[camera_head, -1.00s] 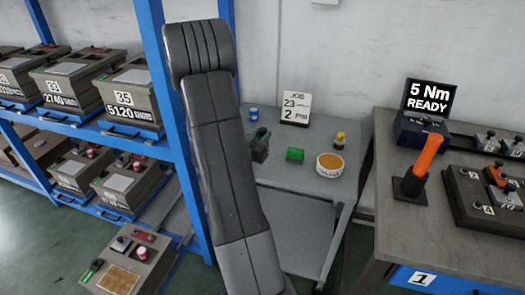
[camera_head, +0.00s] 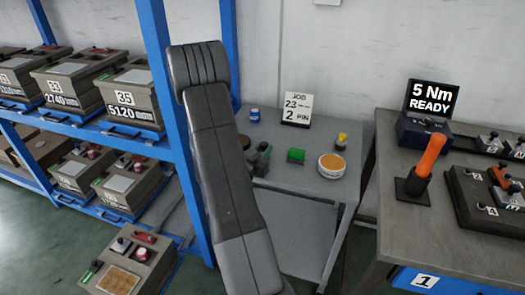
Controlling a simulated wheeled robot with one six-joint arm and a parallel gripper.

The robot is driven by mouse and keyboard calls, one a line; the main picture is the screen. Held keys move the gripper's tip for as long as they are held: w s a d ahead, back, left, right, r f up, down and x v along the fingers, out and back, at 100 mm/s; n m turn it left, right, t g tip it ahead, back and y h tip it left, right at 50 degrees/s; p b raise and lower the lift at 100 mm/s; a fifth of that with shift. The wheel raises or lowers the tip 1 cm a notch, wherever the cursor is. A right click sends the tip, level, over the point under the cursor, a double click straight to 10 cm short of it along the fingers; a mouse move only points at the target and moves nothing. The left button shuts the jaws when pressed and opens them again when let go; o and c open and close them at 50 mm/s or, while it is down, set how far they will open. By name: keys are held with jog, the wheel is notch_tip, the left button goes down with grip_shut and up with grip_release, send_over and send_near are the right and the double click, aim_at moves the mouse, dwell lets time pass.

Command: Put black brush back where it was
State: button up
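My grey arm stands in the middle of the view and covers the left part of the small grey side table (camera_head: 325,187). Dark shapes (camera_head: 261,159) show just right of my arm, at the table's left side. They may be part of my gripper, the black brush or both; I cannot tell them apart. The gripper's fingers are not clear, so its opening and any hold on the brush cannot be told.
A blue rack (camera_head: 170,110) stands left; a workbench (camera_head: 385,175) with an orange-handled tool (camera_head: 431,155) stands right.

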jog(key=o, duration=0.4)
jog(key=shift+r+p, duration=0.25)
jog(key=shift+p, duration=0.1)
jog(key=b+v, duration=0.1)
jog(key=v, duration=1.1)
